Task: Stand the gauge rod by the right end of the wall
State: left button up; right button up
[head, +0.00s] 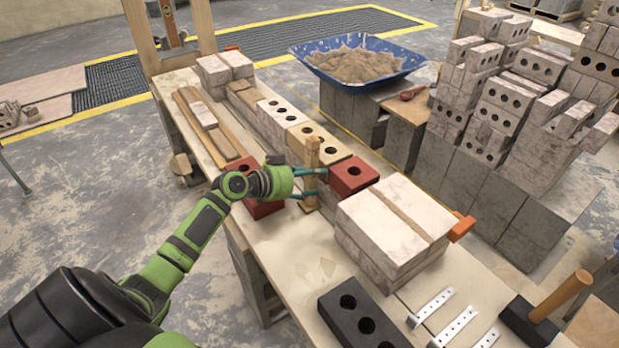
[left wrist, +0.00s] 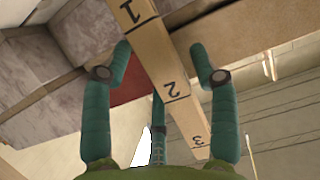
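The gauge rod (head: 312,157) is a slim wooden stick standing about upright at the near side of the brick wall, left of the red brick (head: 354,172). In the left wrist view the rod (left wrist: 160,65) shows black numbers and lines. My left gripper (head: 318,181) reaches in from the left with its teal fingers on either side of the rod. In the left wrist view the fingers are spread, with a clear gap on the right of the rod. The wall (head: 283,113) carries white, tan and red bricks. My right gripper is out of view.
Another red brick (head: 263,207) lies under my arm. A black brick (head: 362,320), metal strips (head: 431,308) and a hammer (head: 560,297) lie at the near right.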

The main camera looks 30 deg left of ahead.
pick_arm(q)
jog(key=shift+s+d+f, duration=0.15)
jog(key=shift+f, duration=0.25)
jog(key=shift+s+d+f, duration=0.1)
jog(key=shift+f, duration=0.25)
jog(key=shift+r+p, duration=0.3)
jog(key=shift+p, duration=0.15)
jog(key=shift+s+a+r+p, duration=0.25)
jog(key=shift+s+a+p, duration=0.05)
jog(key=shift+s+a, duration=0.1)
jog(key=r+v, duration=0.1)
jog(key=v, duration=1)
jog(key=shift+w, duration=0.35)
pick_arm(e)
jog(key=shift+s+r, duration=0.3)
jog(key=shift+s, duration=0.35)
pick_arm(q)
jog(key=shift+a, duration=0.1)
